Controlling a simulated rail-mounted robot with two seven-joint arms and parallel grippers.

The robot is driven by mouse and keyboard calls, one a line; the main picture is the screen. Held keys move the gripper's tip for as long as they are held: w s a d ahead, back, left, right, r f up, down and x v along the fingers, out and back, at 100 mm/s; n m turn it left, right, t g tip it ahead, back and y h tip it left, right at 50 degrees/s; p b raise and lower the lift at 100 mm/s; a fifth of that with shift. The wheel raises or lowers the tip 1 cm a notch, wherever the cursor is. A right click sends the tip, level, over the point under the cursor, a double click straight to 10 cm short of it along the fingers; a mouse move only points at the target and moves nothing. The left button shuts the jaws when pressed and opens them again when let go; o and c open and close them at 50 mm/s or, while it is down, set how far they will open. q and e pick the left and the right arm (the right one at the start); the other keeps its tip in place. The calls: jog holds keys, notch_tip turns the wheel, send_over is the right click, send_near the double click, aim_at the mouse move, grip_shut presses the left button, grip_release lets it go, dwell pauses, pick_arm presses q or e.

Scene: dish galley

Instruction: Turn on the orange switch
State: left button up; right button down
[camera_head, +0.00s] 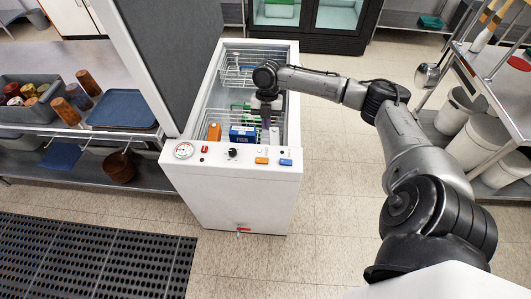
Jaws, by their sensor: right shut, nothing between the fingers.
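The orange switch (262,160) is a small flat block on the white front ledge of the machine, right of the black knob. A blue switch (286,162) sits just to its right. My right gripper (265,121) hangs over the machine's open basin, behind the orange switch and apart from it. Its fingers point down and are shut with nothing held; the tips are small and dark in this view. My left gripper is not in view. I cannot tell the orange switch's on or off position.
A round gauge (184,150) and a black knob (232,153) share the ledge. A blue box (242,134) and an orange box (214,132) stand in the basin. A grey raised door (168,55) rises on the left.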

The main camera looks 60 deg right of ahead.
aim_at(265, 159)
jog(key=x, duration=1.2)
jog(key=shift+d+f+p, duration=0.2)
jog(key=shift+d+p, duration=0.1)
jog(key=shift+p, duration=0.05)
jog(key=shift+f, duration=0.85)
